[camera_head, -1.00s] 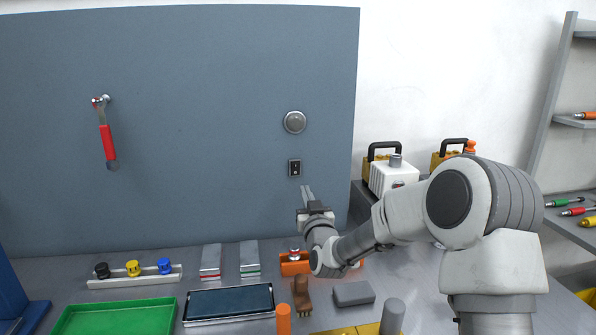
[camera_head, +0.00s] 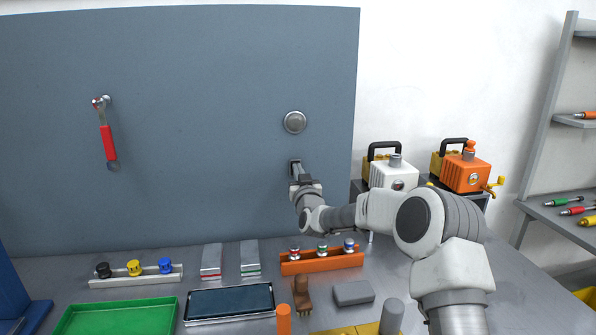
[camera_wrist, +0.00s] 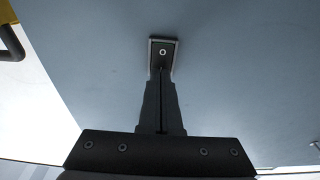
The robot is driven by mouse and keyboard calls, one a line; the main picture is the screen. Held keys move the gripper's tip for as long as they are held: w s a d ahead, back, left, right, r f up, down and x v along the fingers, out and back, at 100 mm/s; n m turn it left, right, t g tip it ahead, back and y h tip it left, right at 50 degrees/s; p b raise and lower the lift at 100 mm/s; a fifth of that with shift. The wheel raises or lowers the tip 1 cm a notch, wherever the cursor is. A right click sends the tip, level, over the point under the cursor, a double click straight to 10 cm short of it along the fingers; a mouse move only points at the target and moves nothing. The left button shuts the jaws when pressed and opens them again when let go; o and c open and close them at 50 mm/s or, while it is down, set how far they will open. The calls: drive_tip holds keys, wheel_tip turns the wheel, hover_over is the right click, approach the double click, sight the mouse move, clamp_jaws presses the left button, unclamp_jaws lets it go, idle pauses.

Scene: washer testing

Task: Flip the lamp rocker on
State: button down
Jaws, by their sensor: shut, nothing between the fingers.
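The lamp rocker (camera_head: 294,162) is a small dark switch in a light frame on the blue-grey panel. In the wrist view, the upper part of the rocker (camera_wrist: 162,50) shows a small round mark, and my fingers cover its lower part. My gripper (camera_head: 296,171) is shut and empty, with its fingertips at the rocker's lower part. The fingertips also show in the wrist view (camera_wrist: 162,76); I cannot tell whether they touch the rocker. A round grey lamp (camera_head: 295,122) is on the panel above the rocker and looks unlit.
A red-handled wrench (camera_head: 107,138) hangs on the panel (camera_head: 200,80) at the left. Below, the bench holds an orange rack (camera_head: 322,263), a dark tray (camera_head: 230,302) and a green tray (camera_head: 115,318). The panel around the rocker is clear.

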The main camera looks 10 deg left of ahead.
idle(0.3)
drive_tip(key=shift+w+g+p, duration=0.2)
drive_tip(key=shift+g+p, duration=0.1)
drive_tip(key=shift+s, duration=0.15)
